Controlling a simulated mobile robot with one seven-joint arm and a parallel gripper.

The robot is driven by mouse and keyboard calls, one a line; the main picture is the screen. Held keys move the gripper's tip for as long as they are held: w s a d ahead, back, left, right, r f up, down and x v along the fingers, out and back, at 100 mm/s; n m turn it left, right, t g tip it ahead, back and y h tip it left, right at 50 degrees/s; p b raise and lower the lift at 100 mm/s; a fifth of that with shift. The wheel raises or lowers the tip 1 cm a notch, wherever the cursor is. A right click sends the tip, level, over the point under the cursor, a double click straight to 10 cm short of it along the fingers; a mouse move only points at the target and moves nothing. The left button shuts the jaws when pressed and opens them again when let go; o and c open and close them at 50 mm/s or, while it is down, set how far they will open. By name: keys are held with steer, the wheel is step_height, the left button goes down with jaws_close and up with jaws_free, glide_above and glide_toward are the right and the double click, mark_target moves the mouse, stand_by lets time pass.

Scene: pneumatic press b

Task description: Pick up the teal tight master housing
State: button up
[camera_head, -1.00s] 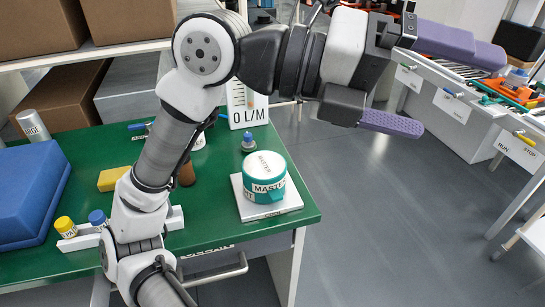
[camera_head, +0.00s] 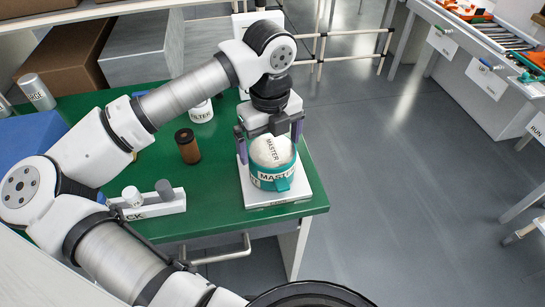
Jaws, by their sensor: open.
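The teal master housing (camera_head: 272,180) is a short round can with a white domed top marked MASTER and a white label band. It sits upright on a white square plate (camera_head: 300,195) near the right corner of the green table. My gripper (camera_head: 269,150) points down above it, with its purple fingers spread to the left and right of the housing's upper part. The jaws are open. I cannot tell whether either finger touches the housing.
A brown cylinder (camera_head: 187,146) stands left of the plate. A white rack (camera_head: 158,205) with small caps is at the table's front. A white filter can (camera_head: 200,112) stands behind, near my arm. Open floor (camera_head: 400,190) lies to the right.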

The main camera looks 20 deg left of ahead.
steer(key=shift+d+f+p, duration=0.15)
steer(key=shift+f+p, duration=0.4)
steer(key=shift+f, duration=1.05)
steer(key=shift+d+f+p, duration=0.1)
steer(key=shift+f+p, duration=0.4)
steer(key=shift+f, duration=1.05)
steer(key=c, duration=1.1)
steer(key=shift+w+r, duration=0.1)
steer(key=shift+r, duration=0.05)
